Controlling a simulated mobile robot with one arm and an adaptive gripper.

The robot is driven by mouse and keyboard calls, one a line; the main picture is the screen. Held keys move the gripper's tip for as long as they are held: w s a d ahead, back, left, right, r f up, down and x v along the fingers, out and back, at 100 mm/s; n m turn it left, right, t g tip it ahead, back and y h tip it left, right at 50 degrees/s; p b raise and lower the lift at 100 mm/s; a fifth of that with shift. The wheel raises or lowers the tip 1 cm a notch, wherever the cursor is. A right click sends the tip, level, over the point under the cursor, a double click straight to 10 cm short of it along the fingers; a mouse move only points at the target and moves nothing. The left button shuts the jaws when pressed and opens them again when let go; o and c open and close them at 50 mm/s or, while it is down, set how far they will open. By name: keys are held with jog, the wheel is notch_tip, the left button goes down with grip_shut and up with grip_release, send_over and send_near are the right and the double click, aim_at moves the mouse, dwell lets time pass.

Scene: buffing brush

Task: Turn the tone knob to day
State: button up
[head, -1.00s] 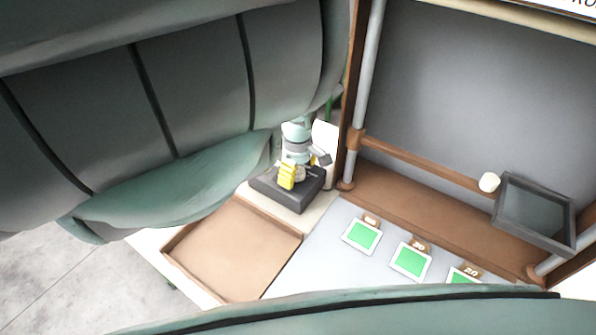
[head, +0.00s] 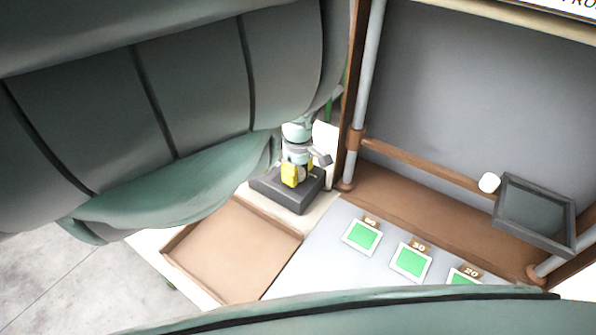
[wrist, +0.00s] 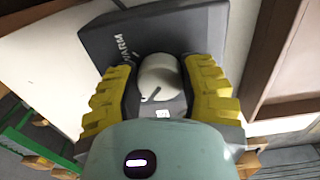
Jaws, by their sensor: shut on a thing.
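The tone knob (wrist: 158,76) is a pale round knob with a dark pointer line on the top of a dark grey box (wrist: 115,38). The word "WARM" is printed on the box near the knob; no "day" mark is readable. The box also shows in the head view (head: 303,203), standing at the back corner of the bench. My gripper (wrist: 160,88) has yellow ribbed pads on either side of the knob and is shut on it. In the head view my gripper (head: 296,175) is over the box and hides the knob.
A brown tray (head: 235,245) lies in front of the box. Several green cards in white frames (head: 363,237) lie to the right. A brown rail (head: 430,165) and a dark-framed panel (head: 535,213) stand behind them.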

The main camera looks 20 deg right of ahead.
jog(key=m, duration=0.5)
jog(key=shift+f, duration=0.1)
jog(key=shift+m+b, duration=0.65)
jog(key=shift+m, duration=1.65)
jog(key=o, duration=1.2)
jog(key=shift+r, duration=0.2)
